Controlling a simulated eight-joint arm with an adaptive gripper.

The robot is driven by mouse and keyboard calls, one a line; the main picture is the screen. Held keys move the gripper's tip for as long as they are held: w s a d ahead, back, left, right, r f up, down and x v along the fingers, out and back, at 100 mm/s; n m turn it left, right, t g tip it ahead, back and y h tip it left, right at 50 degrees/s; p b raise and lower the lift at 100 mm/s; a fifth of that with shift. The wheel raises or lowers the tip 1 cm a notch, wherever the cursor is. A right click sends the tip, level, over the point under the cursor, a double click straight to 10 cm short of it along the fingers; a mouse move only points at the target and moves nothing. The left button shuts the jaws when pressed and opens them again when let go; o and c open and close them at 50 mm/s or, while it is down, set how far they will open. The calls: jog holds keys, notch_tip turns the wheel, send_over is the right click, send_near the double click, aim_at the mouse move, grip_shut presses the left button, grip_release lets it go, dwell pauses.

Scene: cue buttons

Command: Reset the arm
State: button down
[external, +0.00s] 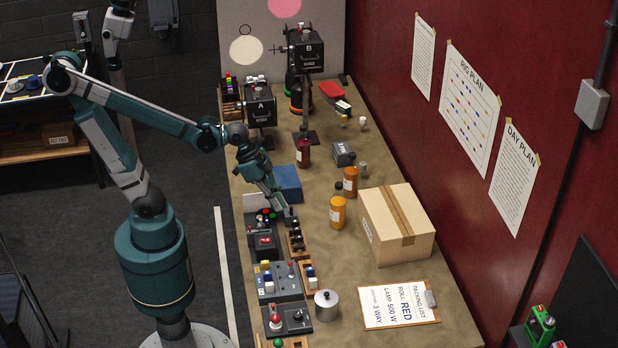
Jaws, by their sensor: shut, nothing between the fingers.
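My teal arm stands left of the long bench and reaches over it from the left. My gripper (281,206) points down, shut and empty, low above the bench beside a dark control box (264,244) with a red display. Small red and green buttons show at the back of that box, partly behind the gripper. I cannot tell whether the fingertips touch anything. A grey console (280,286) with coloured buttons sits nearer the front. A box with a red button (276,320) is at the front, with a dark knob box (297,318) on its right.
A blue block (287,183) stands close behind my gripper. Orange bottles (338,212) and a cardboard box (397,228) stand to the right. Lamps A (260,112) and B (306,50) stand at the back. A clipboard (398,305) and metal pot (326,306) lie in front.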

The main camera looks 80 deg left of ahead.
jog(key=s+a+n+t+y+b, duration=0.1)
jog(key=s+a+n, duration=0.2)
jog(key=a, duration=0.2)
jog(key=s+a+r+n+t+y+b, duration=0.1)
jog(key=s+a+n+y+b, duration=0.1)
jog(key=a, duration=0.4)
jog(key=shift+s+r+n+t, duration=0.15)
jog(key=shift+s+n+t, duration=0.15)
jog(key=shift+s+n, duration=0.3)
jog(key=shift+s, duration=0.1)
